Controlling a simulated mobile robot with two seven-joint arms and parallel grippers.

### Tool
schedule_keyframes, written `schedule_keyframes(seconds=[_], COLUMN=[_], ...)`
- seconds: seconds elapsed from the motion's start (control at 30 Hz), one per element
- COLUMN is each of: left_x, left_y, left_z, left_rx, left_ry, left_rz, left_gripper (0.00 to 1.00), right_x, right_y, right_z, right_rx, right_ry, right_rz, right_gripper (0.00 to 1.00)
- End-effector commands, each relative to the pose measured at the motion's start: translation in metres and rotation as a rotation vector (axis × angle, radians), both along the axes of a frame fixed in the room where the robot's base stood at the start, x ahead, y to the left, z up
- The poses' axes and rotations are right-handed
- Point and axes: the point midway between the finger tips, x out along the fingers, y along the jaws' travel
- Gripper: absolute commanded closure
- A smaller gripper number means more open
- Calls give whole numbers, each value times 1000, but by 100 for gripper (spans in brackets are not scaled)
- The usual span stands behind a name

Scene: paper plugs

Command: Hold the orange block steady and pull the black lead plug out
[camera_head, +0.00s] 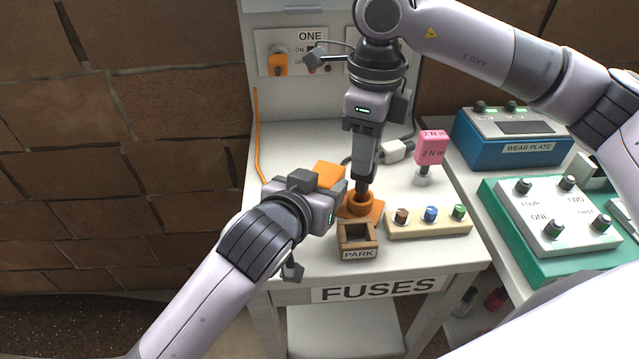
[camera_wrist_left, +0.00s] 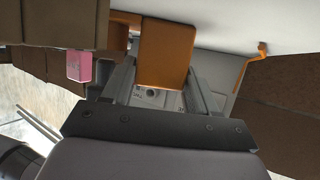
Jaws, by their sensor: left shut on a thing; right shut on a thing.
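The orange block (camera_head: 327,174) stands on the white bench behind my left gripper (camera_head: 338,188). In the left wrist view the orange block (camera_wrist_left: 167,52) fills the space between the two fingers of my left gripper (camera_wrist_left: 163,75), which is shut on it. My right gripper (camera_head: 363,182) points straight down and is shut on a dark piece, apparently the black lead plug (camera_head: 361,193). The plug is mostly hidden by the fingers.
A brown open box marked PARK (camera_head: 358,252) stands just in front of the collar. A cream strip with coloured fuses (camera_head: 420,231) lies to its right. A pink block (camera_head: 431,147) and a white connector (camera_head: 396,151) stand behind. Blue (camera_head: 490,150) and green-edged panels fill the right bench.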

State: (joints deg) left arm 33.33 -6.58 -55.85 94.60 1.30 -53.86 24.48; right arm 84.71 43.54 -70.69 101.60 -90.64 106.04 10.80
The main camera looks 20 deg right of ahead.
Motion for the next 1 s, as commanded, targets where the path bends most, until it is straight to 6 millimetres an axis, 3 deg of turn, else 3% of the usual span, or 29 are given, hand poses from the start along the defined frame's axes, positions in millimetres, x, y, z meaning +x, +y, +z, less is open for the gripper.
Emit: schedule_keyframes(seconds=[0.47,1.0], left_x=[0,0], left_y=[0,0], left_z=[0,0], left_rx=[-1,-1], left_ry=[-1,-1], left_rz=[0,0], left_gripper=[86,86], right_x=[0,0], right_y=[0,0], right_z=[4,32], right_rx=[0,-1], right_ry=[0,-1], right_rz=[0,1], right_gripper=[100,100])
